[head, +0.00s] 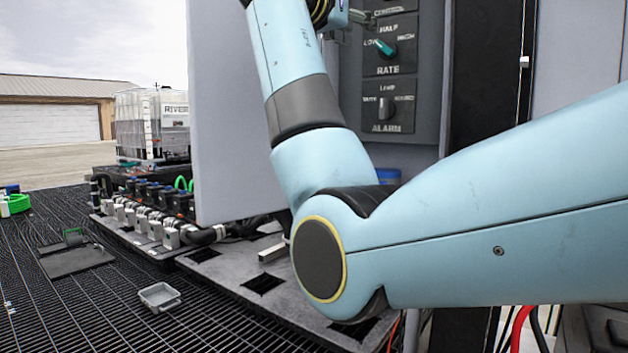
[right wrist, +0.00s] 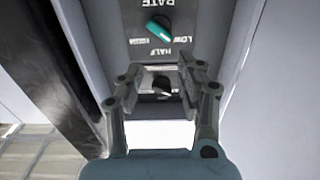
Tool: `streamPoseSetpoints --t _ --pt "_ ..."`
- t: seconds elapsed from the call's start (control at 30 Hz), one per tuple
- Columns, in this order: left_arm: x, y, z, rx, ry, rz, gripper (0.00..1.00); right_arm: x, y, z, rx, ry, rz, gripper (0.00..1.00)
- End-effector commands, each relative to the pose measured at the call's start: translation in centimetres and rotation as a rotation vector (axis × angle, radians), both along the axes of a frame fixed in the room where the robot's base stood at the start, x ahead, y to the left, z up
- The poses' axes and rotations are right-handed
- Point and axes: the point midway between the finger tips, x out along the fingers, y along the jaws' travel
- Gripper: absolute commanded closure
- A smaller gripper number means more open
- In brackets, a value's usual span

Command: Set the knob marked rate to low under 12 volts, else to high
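The rate knob (head: 387,48) is teal and sits on a dark panel marked LOW, HALF and HIGH, with RATE below it. It is turned slantwise, one end toward the LOW side and the other toward lower right. The right wrist view shows the rate knob (right wrist: 158,28) upside down, beyond my fingertips. My right gripper (right wrist: 162,75) is open, with a black knob (right wrist: 163,87) of the neighbouring panel showing between its fingers; I cannot tell whether they touch it. In the head view the right gripper is partly cut off at the top. My left gripper is out of view. No voltage reading shows.
The alarm knob (head: 387,107) is below the rate panel. A grey cabinet door (head: 232,120) stands open at left. Valves and pipes (head: 150,210), a small grey tray (head: 160,297) and a white tote (head: 152,123) are further left. My right arm covers much of the view.

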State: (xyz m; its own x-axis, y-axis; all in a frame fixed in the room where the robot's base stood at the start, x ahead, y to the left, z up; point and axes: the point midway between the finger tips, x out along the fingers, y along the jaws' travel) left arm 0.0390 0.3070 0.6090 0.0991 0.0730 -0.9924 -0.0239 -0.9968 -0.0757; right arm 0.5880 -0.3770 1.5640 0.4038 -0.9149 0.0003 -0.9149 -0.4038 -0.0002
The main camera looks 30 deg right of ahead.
Motion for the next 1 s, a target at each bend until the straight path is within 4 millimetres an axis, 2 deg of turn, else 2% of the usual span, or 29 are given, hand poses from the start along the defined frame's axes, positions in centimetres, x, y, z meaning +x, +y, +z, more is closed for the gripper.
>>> streamPoseSetpoints --t 0.07,0.5,1.0 --pt "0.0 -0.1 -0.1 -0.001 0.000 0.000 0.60 0.1 -0.2 -0.1 -0.001 0.003 0.001 0.62" --pt "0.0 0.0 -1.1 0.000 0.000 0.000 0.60 2.7 0.1 -6.5 -0.021 0.120 0.055 0.62" --pt "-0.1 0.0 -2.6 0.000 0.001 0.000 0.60 5.7 0.5 -17.2 -0.038 0.299 0.140 0.62"
